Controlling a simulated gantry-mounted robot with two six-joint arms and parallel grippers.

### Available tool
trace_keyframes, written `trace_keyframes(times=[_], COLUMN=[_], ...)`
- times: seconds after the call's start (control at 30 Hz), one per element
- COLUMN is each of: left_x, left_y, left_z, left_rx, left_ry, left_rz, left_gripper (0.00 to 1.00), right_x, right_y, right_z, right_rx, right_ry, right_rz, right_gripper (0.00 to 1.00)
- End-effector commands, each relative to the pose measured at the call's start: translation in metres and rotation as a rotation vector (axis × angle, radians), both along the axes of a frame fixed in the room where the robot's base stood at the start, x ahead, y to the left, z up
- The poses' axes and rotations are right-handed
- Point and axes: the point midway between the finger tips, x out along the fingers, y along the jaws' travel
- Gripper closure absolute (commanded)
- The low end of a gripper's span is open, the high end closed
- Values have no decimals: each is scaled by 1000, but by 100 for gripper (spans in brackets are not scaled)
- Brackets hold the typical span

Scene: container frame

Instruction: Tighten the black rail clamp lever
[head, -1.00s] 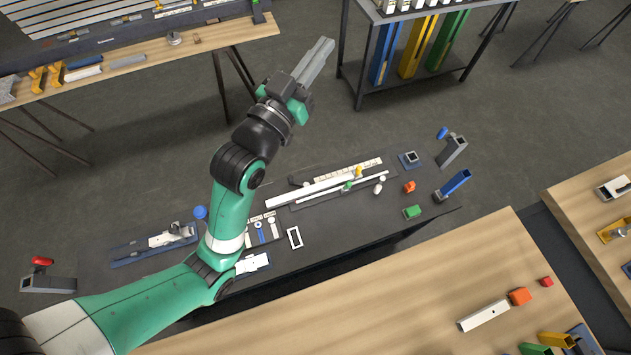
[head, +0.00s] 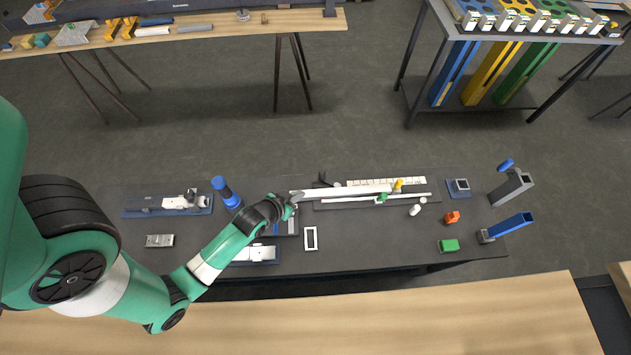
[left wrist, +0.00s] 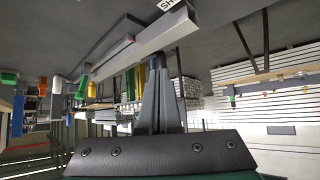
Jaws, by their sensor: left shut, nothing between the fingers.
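The white rail (head: 350,190) lies on the dark bench, and its long bar also shows in the left wrist view (left wrist: 135,48). A small black upright part (head: 322,179) stands by the rail's left end; it looks like the black clamp lever, but it is too small to be sure. My left gripper (head: 295,197) is at the rail's left end, left of this black part. In the left wrist view its fingers (left wrist: 160,85) are together and empty, with their tips close to the bar; contact cannot be told. The right gripper is not in view.
Yellow (head: 398,184) and green (head: 382,197) parts sit along the rail. A blue cylinder (head: 225,190) stands left of my gripper. A white frame (head: 311,238) lies in front. An orange block (head: 452,217), a green block (head: 449,245) and blue and grey holders (head: 510,227) stand right.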

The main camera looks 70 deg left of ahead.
Motion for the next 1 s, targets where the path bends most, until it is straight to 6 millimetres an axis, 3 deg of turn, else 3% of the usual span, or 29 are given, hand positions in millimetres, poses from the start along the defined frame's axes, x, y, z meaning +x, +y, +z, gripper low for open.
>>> trace_keyframes(times=[0.3,0.57,1.0], left_x=[45,74,77], left_y=[28,47,49], left_z=[-50,-46,-46], left_rx=[1,1,-1], left_ry=[-1,-1,0], left_rz=[0,0,-1], left_gripper=[100,100,100], right_x=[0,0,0], right_y=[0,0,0], right_z=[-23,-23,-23], right_rx=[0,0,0], right_ry=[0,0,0], right_rz=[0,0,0], right_gripper=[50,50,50])
